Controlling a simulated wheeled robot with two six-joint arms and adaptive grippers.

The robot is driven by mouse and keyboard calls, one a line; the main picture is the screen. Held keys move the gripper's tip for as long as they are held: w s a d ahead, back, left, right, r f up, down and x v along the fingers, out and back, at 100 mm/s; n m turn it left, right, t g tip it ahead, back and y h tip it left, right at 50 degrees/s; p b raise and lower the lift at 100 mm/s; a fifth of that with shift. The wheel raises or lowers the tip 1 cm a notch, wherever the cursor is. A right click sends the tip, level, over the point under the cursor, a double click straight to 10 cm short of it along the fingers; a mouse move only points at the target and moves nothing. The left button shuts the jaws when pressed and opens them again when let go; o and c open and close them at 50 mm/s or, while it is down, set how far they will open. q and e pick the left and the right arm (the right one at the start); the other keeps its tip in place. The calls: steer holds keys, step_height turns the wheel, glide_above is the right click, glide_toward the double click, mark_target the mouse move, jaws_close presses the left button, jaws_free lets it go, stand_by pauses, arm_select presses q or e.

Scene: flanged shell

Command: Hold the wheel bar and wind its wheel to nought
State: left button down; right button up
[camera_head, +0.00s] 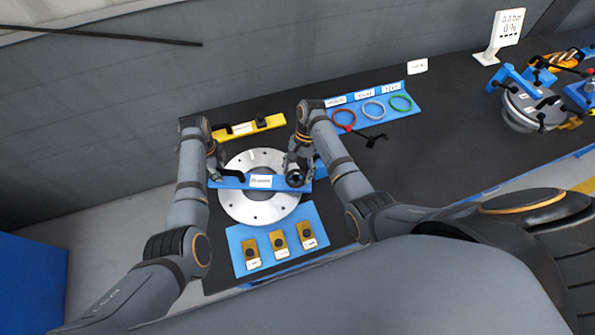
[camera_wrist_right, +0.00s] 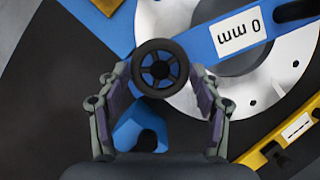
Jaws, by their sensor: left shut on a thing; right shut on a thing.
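The blue wheel bar (camera_head: 240,182) lies across the silver flanged disc (camera_head: 262,208). Its black hand wheel (camera_head: 295,179) is near its right end. My left gripper (camera_head: 217,172) is shut at the bar's left end, by the black handle; the grip itself is too small to see clearly. My right gripper (camera_head: 296,168) is shut on the wheel. In the right wrist view the wheel (camera_wrist_right: 160,68) sits between the fingers of my right gripper (camera_wrist_right: 161,74). The bar's white label (camera_wrist_right: 238,31) is upside down there and reads 0 mm.
A yellow bar (camera_head: 262,125) with a label lies behind the disc. A blue mat (camera_head: 240,240) with several brass blocks is in front. Another assembly (camera_head: 530,108) stands far right.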

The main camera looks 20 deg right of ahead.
steer(key=shift+n, duration=0.5)
steer(key=o, duration=1.1)
steer(key=shift+o, duration=0.2)
steer(key=v, duration=0.7)
steer(key=shift+w+r, duration=0.2)
